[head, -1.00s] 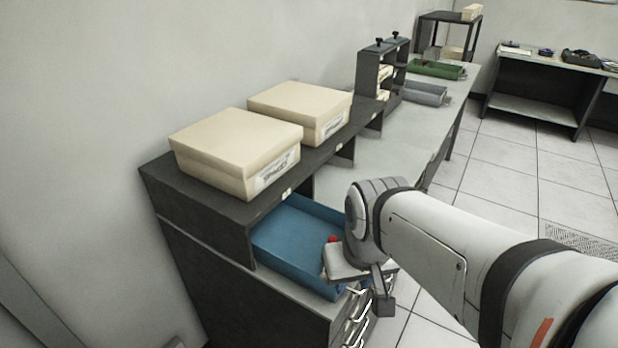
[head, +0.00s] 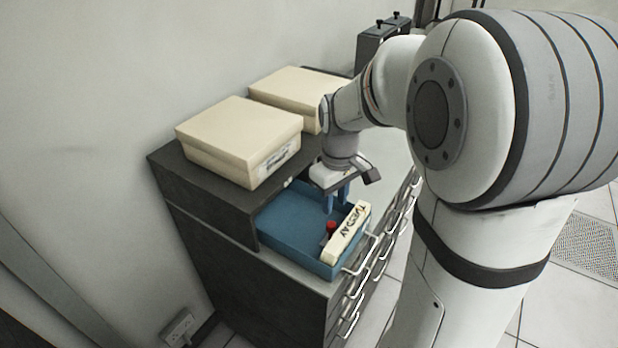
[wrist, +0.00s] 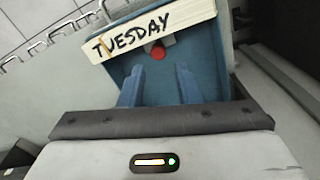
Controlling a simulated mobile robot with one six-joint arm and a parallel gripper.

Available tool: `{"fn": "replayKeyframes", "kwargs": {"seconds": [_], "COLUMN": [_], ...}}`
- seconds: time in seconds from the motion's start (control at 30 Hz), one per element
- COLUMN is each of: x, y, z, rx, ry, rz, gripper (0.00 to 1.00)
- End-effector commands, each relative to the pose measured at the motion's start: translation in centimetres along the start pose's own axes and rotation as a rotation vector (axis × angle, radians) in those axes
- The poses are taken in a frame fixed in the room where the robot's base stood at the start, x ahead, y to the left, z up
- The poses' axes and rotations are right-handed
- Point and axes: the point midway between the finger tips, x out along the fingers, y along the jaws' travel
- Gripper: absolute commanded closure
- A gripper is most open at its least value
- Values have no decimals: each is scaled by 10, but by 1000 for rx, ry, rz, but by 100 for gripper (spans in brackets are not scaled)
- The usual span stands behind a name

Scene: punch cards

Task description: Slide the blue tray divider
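The blue tray (head: 283,222) sits on the dark cabinet unit, under the shelf edge. A cream board lettered "TUESDAY" (head: 347,237) stands at its right end; the board also shows in the wrist view (wrist: 185,27). A red knob (head: 331,226) is beside the board's inner face, and it also shows in the wrist view (wrist: 158,53). I cannot tell a separate blue divider plate. My gripper (head: 336,198) is over the tray with its blue fingers pointing down. In the wrist view the fingers (wrist: 159,86) are apart with nothing between them, short of the red knob.
Two cream lidded boxes (head: 238,140) (head: 290,95) stand on the dark shelf (head: 205,195) behind the tray. Drawers with wire handles (head: 360,262) line the front below the tray. A grey wall is at the left. My arm hides much of the counter on the right.

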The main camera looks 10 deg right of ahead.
Motion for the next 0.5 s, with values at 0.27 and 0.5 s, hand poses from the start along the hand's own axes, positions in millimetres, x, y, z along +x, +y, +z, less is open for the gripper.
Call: {"fn": "replayKeyframes", "kwargs": {"seconds": [0.27,0.5], "x": [21,60], "y": [4,4], "z": [-8,-7], "rx": [-36,-34], "ry": [-17,-16], "rz": [-10,-10], "gripper": [70,70]}}
